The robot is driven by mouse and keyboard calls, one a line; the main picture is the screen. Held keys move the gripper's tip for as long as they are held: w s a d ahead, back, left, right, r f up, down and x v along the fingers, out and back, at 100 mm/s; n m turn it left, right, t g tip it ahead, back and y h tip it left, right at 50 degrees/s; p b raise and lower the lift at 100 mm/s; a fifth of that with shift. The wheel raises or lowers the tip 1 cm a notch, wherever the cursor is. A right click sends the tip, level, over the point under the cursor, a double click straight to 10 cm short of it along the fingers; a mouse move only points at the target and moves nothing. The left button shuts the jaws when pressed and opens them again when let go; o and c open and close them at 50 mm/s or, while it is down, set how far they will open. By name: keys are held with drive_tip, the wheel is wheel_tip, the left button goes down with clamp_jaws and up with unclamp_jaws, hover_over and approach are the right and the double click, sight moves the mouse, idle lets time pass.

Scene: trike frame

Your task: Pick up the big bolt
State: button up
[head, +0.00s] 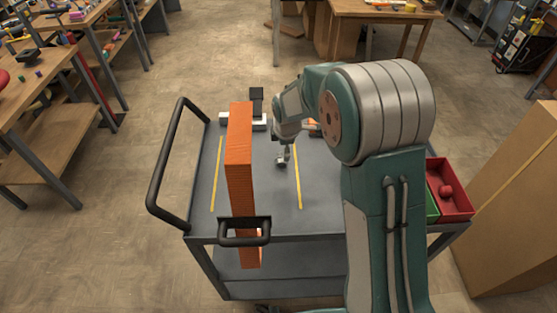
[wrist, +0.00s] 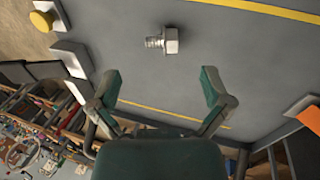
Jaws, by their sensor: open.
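The big bolt (wrist: 163,42) lies on its side on the grey cart top in the wrist view. Its hex head points right and its threaded end left. My gripper (wrist: 160,84) is open and empty, its two green-padded fingers spread apart. The bolt is beyond the fingertips, roughly centred between them, and apart from both. In the head view my arm reaches over the cart top (head: 262,205), with the wrist bent downward. The small metal shape at the arm's end there is too small to separate into gripper and bolt.
A white block (head: 230,119) sits at the back left. Red (head: 452,195) and green (head: 432,205) bins sit at the right. Yellow lines (head: 298,185) mark the surface. A black handle (head: 165,160) edges the left side.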

sight(282, 158)
drive_tip(key=shift+x, duration=0.8)
drive_tip(key=f, duration=0.1)
drive_tip(key=a+f, duration=0.1)
drive_tip(key=f, duration=0.1)
drive_tip(key=w+f, duration=0.1)
drive_tip(key=f, duration=0.1)
drive_tip(key=shift+w+a, duration=0.1)
drive_tip(key=shift+a, duration=0.3)
drive_tip(key=shift+w+d+f, duration=0.2)
drive_tip(key=shift+d+f, duration=0.15)
drive_tip(key=shift+d, duration=0.25)
drive_tip(key=c, duration=0.4)
drive_tip(key=shift+a, duration=0.4)
drive_tip(key=c, duration=0.9)
